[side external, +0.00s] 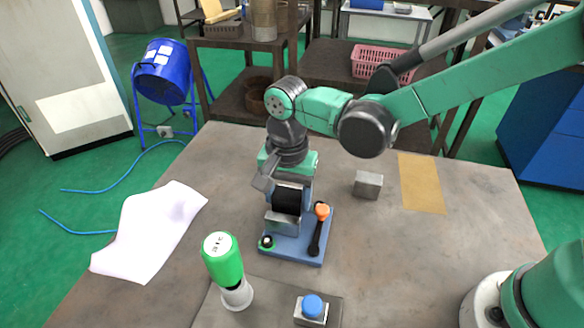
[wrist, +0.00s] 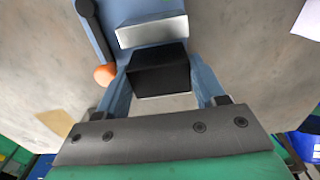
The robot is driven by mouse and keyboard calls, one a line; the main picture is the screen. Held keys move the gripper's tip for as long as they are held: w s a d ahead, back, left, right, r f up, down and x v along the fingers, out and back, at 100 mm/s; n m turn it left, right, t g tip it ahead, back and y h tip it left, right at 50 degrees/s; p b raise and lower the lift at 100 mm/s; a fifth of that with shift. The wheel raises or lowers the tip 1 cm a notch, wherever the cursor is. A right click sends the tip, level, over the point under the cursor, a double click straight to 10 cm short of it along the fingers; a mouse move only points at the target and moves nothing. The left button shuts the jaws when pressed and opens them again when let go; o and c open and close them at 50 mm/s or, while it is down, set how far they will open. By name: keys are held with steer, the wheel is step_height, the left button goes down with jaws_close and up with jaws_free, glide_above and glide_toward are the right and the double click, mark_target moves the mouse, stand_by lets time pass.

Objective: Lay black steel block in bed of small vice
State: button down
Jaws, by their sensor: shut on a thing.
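The black steel block (side external: 287,200) is between the fingers of my gripper (side external: 284,188), which is shut on it. In the wrist view the black block (wrist: 158,76) lies close beside a pale steel jaw (wrist: 152,32). The small vice has a blue base (side external: 292,249), a steel jaw (side external: 282,224) and a black lever with an orange knob (side external: 322,211). The block is over the vice, behind the front jaw in the side view. Whether it touches the bed is hidden.
A grey steel block (side external: 368,185) and a tan sheet (side external: 422,184) lie right of the vice. A green-handled tool (side external: 222,262) and a blue button box (side external: 311,309) stand in front. White paper (side external: 150,232) lies left. Bare table surrounds the vice.

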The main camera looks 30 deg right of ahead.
steer(key=shift+f, duration=0.8)
stand_by(0.4)
jaws_free()
steer(key=shift+r, duration=2.8)
steer(key=s+d+r+n+t, duration=0.2)
steer(key=s+d+n+t, duration=0.1)
steer(key=d, duration=0.5)
steer(key=s+d+r+n+t, duration=0.3)
steer(key=d+n, duration=0.3)
steer(key=d, duration=0.2)
steer(key=shift+s+r+t, duration=0.15)
steer(key=shift+r+t, duration=0.1)
steer(key=shift+t, duration=0.35)
